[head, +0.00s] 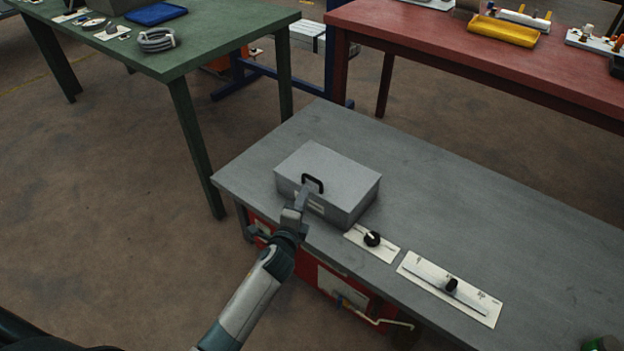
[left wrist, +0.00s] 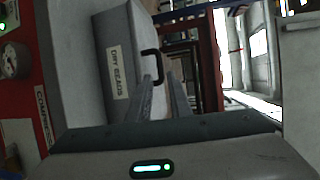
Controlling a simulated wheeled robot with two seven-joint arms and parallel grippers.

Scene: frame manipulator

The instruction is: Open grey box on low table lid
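The grey box (head: 335,176) sits on the low grey table (head: 450,205) with its lid closed. A black handle (head: 313,182) stands at the lid's front edge. In the left wrist view the box (left wrist: 120,62) appears turned on its side, with a "DRY BEADS" label and the black handle (left wrist: 152,64). My left gripper (head: 301,197) is at the front of the box, just below the handle. In the left wrist view its two fingers (left wrist: 163,92) are apart, close to the handle; I cannot tell whether they touch it. My right gripper is not in view.
Two white plates with black knobs (head: 371,242) (head: 450,289) lie right of the box. Red panels with a gauge (left wrist: 14,62) are under the table. A green table (head: 215,40) stands at upper left and a red table (head: 450,45) at upper right.

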